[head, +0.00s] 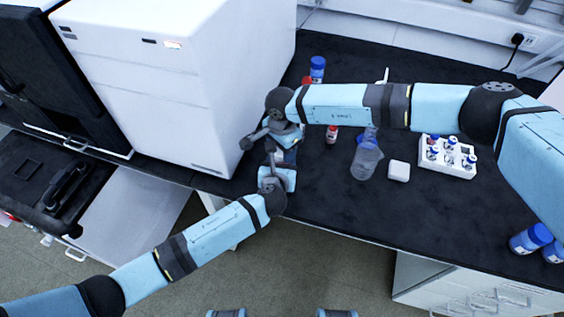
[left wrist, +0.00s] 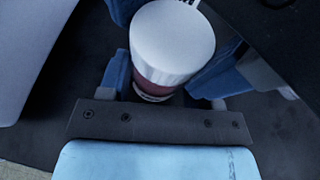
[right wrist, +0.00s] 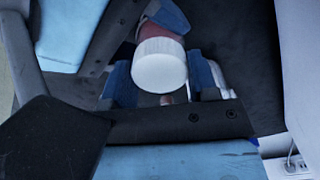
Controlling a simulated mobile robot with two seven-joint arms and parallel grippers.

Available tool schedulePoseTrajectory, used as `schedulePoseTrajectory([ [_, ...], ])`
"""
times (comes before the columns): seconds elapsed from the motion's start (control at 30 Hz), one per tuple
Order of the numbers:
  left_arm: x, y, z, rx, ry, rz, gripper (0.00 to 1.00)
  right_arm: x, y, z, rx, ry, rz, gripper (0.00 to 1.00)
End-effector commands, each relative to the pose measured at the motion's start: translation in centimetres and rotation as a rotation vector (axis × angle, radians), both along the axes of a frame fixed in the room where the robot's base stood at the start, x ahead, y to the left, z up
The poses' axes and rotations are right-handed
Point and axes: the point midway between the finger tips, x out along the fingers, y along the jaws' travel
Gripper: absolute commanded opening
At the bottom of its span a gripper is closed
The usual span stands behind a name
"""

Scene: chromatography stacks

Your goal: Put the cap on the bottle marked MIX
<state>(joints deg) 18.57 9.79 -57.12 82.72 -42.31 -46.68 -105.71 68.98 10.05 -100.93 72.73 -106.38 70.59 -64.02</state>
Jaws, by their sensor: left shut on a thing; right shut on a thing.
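A bottle with a dark red body (left wrist: 148,84) and a wide white cap (left wrist: 173,42) over it shows in the left wrist view, between the blue fingers of my left gripper (left wrist: 166,80). The white cap also shows in the right wrist view (right wrist: 160,66), between the fingers of my right gripper (right wrist: 162,82), with the reddish body beyond it. My left gripper is shut on the bottle and my right gripper is shut on the cap. In the head view the two grippers meet close together beside the white machine. The arms largely hide both things there. I cannot read a MIX mark or tell how the cap sits.
A large white machine (head: 185,80) stands close to the left. A small red bottle (head: 332,134), a clear vessel (head: 366,163), a white block (head: 399,171) and a white vial rack (head: 447,158) stand to the right. A blue-capped bottle (head: 317,69) is behind. Others stand far right.

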Motion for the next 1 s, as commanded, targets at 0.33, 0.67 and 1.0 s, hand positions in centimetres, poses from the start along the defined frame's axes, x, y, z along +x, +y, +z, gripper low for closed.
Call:
schedulePoseTrajectory([
  [0.33, -0.11, -0.18, 0.04, -0.002, 0.000, -0.004, 0.00, 0.09, 0.02, 0.07, 0.002, -0.002, -0.142, 0.26],
  [0.67, -0.02, -0.06, 0.03, 0.000, 0.000, -0.001, 0.00, 0.01, 0.02, 0.02, 0.001, 0.000, -0.140, 0.79],
  [1.0, 0.12, 0.14, 0.03, 0.001, -0.001, 0.003, 0.00, -0.13, 0.02, -0.03, -0.001, 0.004, -0.138, 0.79],
])
